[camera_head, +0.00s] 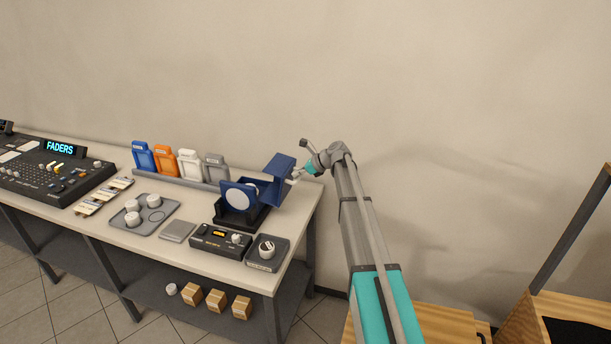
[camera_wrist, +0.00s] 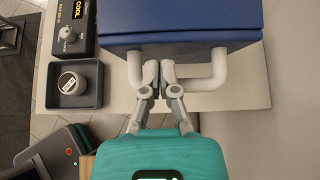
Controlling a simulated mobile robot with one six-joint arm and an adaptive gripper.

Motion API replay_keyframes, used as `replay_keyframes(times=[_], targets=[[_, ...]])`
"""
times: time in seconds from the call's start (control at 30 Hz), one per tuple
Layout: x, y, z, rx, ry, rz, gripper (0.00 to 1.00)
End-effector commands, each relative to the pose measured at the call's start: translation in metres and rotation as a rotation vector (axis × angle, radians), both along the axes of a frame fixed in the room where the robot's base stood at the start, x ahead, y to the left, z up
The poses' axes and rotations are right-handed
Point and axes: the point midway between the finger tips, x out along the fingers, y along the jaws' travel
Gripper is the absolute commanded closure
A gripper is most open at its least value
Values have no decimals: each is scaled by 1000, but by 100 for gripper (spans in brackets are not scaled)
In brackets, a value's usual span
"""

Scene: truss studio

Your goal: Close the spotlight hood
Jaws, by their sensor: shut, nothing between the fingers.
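The blue spotlight (camera_head: 240,197) stands in a dark cradle at the right end of the table, its round pale lens facing the front left. Its blue hood (camera_head: 277,178) stands out at the right side, tilted, apart from the lens. In the wrist view the blue hood (camera_wrist: 180,22) fills the top, with a white U-shaped handle (camera_wrist: 208,80) below it. My gripper (camera_wrist: 159,70) is shut, its fingertips between the two arms of the handle, with nothing held. In the head view my gripper (camera_head: 296,175) is at the hood's right side. Whether the fingers touch the handle is unclear.
Coloured holders (camera_head: 178,162) line the table's back. A grey tray (camera_head: 146,214) and the fader console (camera_head: 55,172) are farther left. The wall is close behind.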

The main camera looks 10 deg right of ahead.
Motion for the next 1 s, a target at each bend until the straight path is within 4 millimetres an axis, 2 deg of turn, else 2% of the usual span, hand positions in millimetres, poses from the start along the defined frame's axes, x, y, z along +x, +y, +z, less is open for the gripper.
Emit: replay_keyframes(times=[0.17,0.73,1.0], targets=[[4,7,2,0,0,-1,100],[5,11,3,-7,4,2,100],[9,32,11,-43,26,20,100]])
